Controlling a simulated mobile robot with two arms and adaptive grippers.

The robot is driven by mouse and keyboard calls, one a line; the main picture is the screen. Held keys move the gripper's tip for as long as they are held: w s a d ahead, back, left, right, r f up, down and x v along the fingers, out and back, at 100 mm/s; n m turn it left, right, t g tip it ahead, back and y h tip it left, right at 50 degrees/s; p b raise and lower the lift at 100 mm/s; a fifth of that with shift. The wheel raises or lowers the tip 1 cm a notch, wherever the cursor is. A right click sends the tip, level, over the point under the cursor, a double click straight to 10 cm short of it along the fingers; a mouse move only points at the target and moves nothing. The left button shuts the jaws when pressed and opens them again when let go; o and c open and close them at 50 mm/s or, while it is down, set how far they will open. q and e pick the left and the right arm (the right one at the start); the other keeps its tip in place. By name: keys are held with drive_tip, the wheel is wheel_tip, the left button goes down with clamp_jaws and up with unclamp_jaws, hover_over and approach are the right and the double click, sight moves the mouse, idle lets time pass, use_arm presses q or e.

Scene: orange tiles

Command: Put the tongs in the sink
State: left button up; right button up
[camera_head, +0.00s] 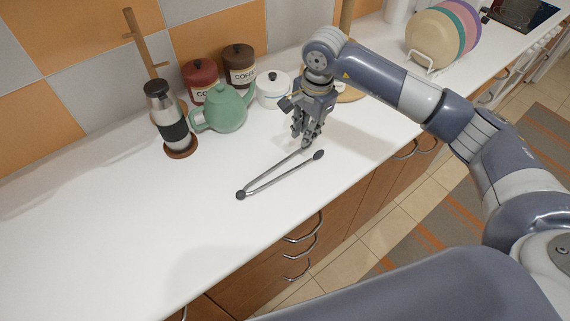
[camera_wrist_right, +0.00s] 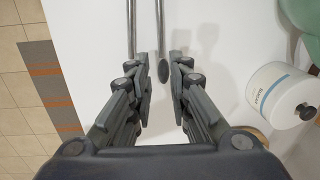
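The tongs (camera_head: 275,176) lie on the white counter, two thin metal arms with dark round tips. My right gripper (camera_head: 305,140) is just above the counter over the far end of the tongs. In the right wrist view my right gripper (camera_wrist_right: 160,85) is open, with a gap between its fingers. One arm of the tongs (camera_wrist_right: 161,30) ends in a dark tip between the fingers; the other arm runs up by the left finger. My left gripper is not in view. No sink is in view.
A green teapot (camera_head: 225,108), a steel and black flask (camera_head: 168,115), red and brown canisters (camera_head: 201,78) and a white sugar jar (camera_head: 271,90) stand along the wall. Plates in a rack (camera_head: 430,42) are at back right. The counter's left part is clear.

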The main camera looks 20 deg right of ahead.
sight(302, 148)
drive_tip(key=shift+f, duration=0.4)
drive_tip(key=shift+w+f, duration=0.1)
drive_tip(key=shift+f, duration=0.15)
drive_tip(key=f+p, duration=0.1)
drive_tip(key=f, duration=0.2)
drive_tip(key=f+p, duration=0.1)
drive_tip(key=shift+w+f+p, duration=0.2)
drive_tip(key=shift+w+p, duration=0.05)
drive_tip(key=shift+p, duration=0.1)
drive_tip(key=shift+f, duration=0.25)
drive_tip(key=shift+w, duration=0.1)
drive_tip(key=shift+c, duration=1.1)
clamp_jaws()
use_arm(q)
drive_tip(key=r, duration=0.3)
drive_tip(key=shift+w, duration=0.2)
